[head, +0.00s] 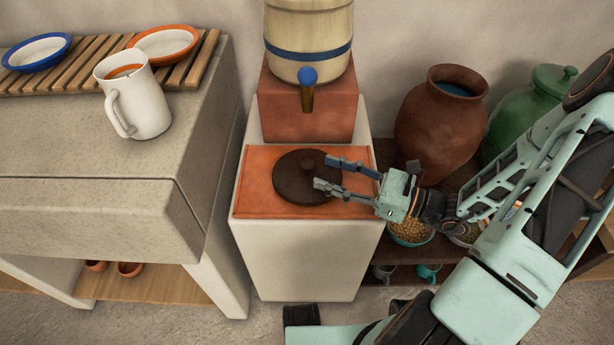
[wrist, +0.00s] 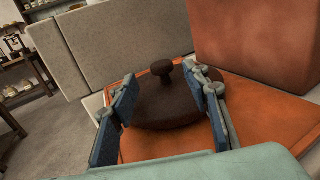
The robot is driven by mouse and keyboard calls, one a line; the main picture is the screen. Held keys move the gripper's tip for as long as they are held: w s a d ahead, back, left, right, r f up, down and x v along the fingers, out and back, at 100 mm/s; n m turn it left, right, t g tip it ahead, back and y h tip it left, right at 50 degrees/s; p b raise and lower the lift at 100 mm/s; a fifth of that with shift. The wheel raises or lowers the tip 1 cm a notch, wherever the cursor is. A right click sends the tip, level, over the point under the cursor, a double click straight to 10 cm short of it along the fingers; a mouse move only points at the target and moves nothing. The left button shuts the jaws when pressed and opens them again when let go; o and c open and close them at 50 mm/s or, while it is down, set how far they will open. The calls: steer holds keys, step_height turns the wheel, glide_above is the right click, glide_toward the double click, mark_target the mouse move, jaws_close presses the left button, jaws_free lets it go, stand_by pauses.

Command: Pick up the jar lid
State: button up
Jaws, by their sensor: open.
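The jar lid is a dark brown disc (head: 292,186) with a round knob on top. It lies flat on the orange tiled top of a pale stand, and it also shows in the wrist view (wrist: 166,108). My gripper (head: 323,172) is open and comes in from the right, its fingertips over the lid's right part. In the wrist view the fingers (wrist: 168,88) stand apart to either side of the lid's knob (wrist: 162,68). Nothing is between the finger pads that I can see as held. Whether they touch the lid is unclear.
A ceramic dispenser with a blue tap (head: 307,76) stands behind the lid on an orange block (head: 308,115). A brown jar (head: 441,118) and a green jar (head: 525,112) stand to the right.

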mark_target(313, 166)
steer(key=shift+r+b+x, duration=0.1)
steer(key=shift+b+x, duration=0.35)
steer(key=shift+x, duration=1.05)
steer(key=shift+r+b+x, duration=0.15)
steer(key=shift+b+x, duration=0.3)
steer(key=shift+x, duration=1.05)
steer(key=shift+w, duration=0.1)
jaws_close()
